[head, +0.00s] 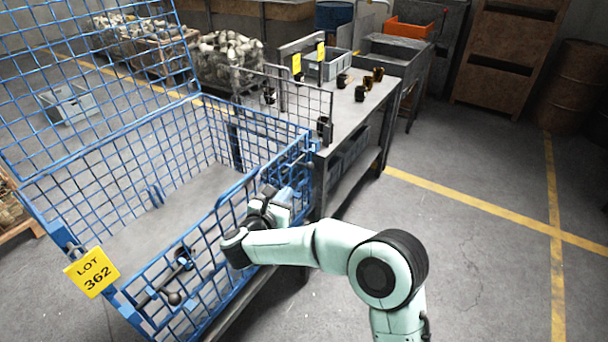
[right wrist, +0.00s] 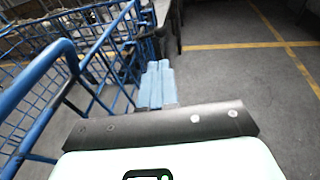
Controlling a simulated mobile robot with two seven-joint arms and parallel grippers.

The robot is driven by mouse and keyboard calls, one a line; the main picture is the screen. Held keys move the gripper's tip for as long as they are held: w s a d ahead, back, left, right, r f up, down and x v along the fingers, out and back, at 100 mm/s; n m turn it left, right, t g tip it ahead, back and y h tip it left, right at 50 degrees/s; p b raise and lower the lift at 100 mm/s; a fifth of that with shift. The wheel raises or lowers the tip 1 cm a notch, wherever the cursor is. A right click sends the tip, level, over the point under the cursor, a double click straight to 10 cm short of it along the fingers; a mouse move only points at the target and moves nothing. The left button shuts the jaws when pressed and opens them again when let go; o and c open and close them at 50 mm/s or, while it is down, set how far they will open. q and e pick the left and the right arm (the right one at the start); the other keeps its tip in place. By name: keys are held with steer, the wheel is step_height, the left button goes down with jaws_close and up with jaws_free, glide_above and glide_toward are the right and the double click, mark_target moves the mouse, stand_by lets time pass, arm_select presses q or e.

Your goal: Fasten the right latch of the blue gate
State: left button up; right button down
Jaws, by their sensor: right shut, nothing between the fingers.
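The blue wire gate (head: 219,219) forms the upright front side of a blue mesh cage. A dark latch with a round knob (head: 174,298) sits at the gate's left part. The right latch is at the far right end of the gate, where small dark parts (head: 297,163) show; its position is too small to tell. My right gripper (head: 286,193) is at the gate's right part, just outside the mesh. Its pale fingers (right wrist: 157,85) are shut and empty in the right wrist view, beside the blue rails. I cannot tell whether they touch the gate. My left gripper is not in view.
A yellow LOT 362 tag (head: 92,272) hangs at the cage's left corner. A workbench (head: 350,115) with dark small parts stands just beyond the cage's right end. Wire bins of pale parts stand behind. The floor (head: 470,255) to the right is open.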

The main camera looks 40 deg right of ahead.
mark_target(313, 165)
steer(key=p+x, duration=0.2)
steer(key=x, duration=1.2)
steer(key=x, duration=0.4)
steer(key=shift+s+d+r, duration=0.25)
steer(key=shift+d, duration=0.1)
steer(key=shift+d+r, duration=0.1)
steer(key=shift+r, duration=0.1)
